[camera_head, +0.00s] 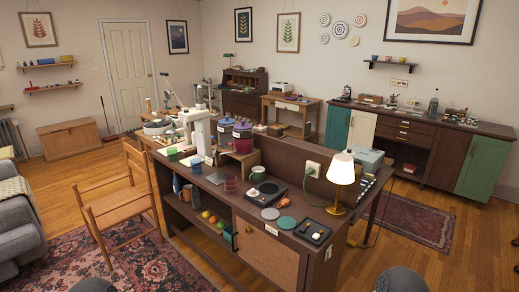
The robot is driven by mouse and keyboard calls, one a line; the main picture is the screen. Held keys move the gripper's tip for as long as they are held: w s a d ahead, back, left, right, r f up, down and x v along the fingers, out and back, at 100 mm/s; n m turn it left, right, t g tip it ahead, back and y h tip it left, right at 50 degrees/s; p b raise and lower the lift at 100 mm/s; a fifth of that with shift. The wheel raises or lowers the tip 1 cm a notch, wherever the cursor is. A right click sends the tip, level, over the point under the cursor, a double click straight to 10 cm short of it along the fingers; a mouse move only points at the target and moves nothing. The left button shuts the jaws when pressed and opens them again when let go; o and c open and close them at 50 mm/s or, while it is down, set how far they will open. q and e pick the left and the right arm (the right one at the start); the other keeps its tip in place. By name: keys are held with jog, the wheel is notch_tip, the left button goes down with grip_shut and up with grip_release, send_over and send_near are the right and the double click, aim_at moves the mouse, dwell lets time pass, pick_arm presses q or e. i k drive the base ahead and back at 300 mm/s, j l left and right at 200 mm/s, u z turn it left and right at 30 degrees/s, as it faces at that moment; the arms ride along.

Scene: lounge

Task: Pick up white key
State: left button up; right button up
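I cannot make out a white key for certain. A small black tray (313,232) on the near right end of the desk holds a few small pale items, too small to identify. Neither of my grippers is in view. Only dark rounded parts, probably of my own arms, show at the bottom edge.
The wooden desk (239,205) carries a lit lamp (341,178), flat round discs, a dark mug (258,174), coloured cups and a white machine. A wooden chair (120,205) stands at its left. A sideboard (410,140) lines the back right. Floor is open at the lower right.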

aim_at(316, 236)
jog(key=i+l, duration=0.1)
jog(key=l, duration=0.25)
jog(key=i+l+u, duration=0.1)
jog(key=l, duration=0.25)
jog(key=i+l, duration=0.15)
jog(key=l, duration=0.2)
jog(key=i+l+u, duration=0.1)
jog(key=l, duration=0.2)
